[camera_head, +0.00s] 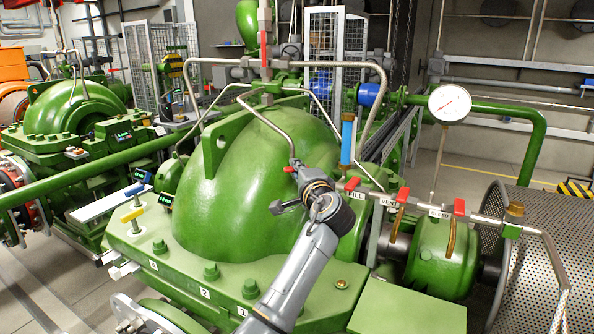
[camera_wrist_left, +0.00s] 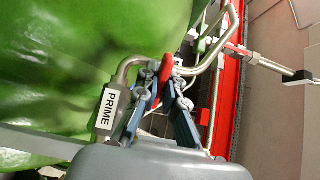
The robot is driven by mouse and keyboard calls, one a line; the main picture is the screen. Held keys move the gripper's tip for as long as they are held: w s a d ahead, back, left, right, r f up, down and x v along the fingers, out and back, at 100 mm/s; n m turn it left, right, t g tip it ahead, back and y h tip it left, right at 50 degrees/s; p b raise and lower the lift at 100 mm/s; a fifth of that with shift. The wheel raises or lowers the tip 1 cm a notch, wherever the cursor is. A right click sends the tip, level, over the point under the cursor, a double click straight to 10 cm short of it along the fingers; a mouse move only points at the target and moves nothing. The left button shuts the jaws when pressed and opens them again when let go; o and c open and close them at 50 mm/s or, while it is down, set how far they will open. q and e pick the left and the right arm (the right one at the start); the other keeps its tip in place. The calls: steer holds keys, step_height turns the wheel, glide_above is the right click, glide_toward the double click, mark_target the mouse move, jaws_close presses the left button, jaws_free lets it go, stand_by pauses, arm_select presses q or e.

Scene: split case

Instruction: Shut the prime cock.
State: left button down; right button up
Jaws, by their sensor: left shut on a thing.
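The prime cock's red lever (camera_wrist_left: 167,66) sits on a bent steel pipe, beside a white label reading PRIME (camera_wrist_left: 107,108) in the left wrist view. My left gripper (camera_wrist_left: 164,82) is shut on this red lever, with its fingers on both sides of it. In the head view my left gripper (camera_head: 301,173) reaches up to the steel pipework at the right side of the green domed pump casing (camera_head: 235,185). There only a small red bit of the lever (camera_head: 288,169) shows; the gripper hides most of the cock. My right gripper is in neither view.
Other red-handled cocks (camera_head: 402,195) line the pipe to the right, with small labels. A blue upright cylinder (camera_head: 347,138) stands close to my left gripper. A round gauge (camera_head: 450,103) and a perforated guard (camera_head: 545,250) are farther right. Thin pipes arch above the casing.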

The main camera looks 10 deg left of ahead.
arm_select(q)
steer(key=c, duration=1.4)
jaws_free()
steer(key=shift+a, duration=0.1)
steer(key=shift+c, duration=0.2)
steer(key=v, duration=1.2)
steer(key=shift+f, duration=0.1)
steer(key=shift+c, duration=0.4)
